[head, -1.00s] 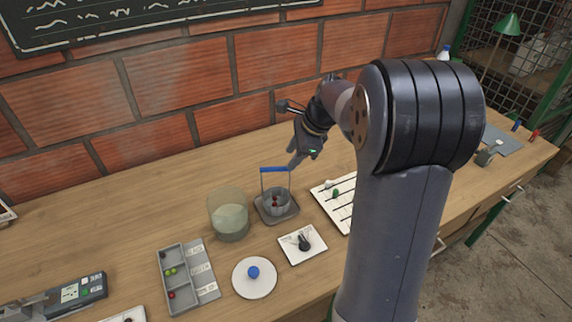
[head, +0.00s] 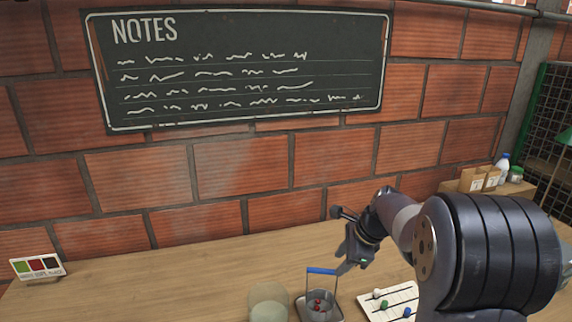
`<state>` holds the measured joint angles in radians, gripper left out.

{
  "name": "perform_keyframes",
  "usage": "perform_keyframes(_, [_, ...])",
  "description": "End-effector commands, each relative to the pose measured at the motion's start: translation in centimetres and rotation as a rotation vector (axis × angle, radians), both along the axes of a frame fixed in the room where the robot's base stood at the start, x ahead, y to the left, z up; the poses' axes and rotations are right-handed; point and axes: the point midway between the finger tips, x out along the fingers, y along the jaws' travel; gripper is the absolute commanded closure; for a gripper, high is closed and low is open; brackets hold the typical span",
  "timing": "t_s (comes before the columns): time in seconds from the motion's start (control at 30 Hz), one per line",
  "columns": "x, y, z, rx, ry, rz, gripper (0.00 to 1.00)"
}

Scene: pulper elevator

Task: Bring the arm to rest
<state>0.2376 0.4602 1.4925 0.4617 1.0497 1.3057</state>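My gripper (head: 345,265) is at the end of my dark grey arm, above the wooden bench and in front of the brick wall. Its fingertips appear close to the right end of the blue handle (head: 321,270) of a small basket (head: 319,304). I cannot tell whether they touch the handle. The basket holds red berries and stands on a grey tray (head: 338,314). The fingers are small and seen from the side, so their opening is unclear. My arm hides part of the bench on the right.
A clear beaker (head: 268,300) stands left of the basket. A white board with coloured pieces (head: 388,300) lies to the right. A colour card (head: 37,268) stands far left. Bags and bottles (head: 490,178) stand at the back right.

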Motion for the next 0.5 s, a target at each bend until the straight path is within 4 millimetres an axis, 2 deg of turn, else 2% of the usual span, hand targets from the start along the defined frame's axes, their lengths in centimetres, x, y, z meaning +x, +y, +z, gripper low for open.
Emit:
perform_keyframes(0.03, [0.2, 0.4, -1.1, 0.001, 0.006, 0.001, 0.61])
perform_keyframes(0.37, [1.9, 2.6, -7.0, 0.001, 0.006, 0.002, 0.61])
perform_keyframes(0.4, [2.0, 2.8, -7.3, 0.001, 0.004, 0.001, 0.61])
perform_keyframes(0.43, [2.1, 2.7, -6.1, 0.000, -0.002, -0.001, 0.61])
perform_keyframes(0.5, [2.0, 2.6, -5.3, -0.001, -0.002, 0.000, 0.61])
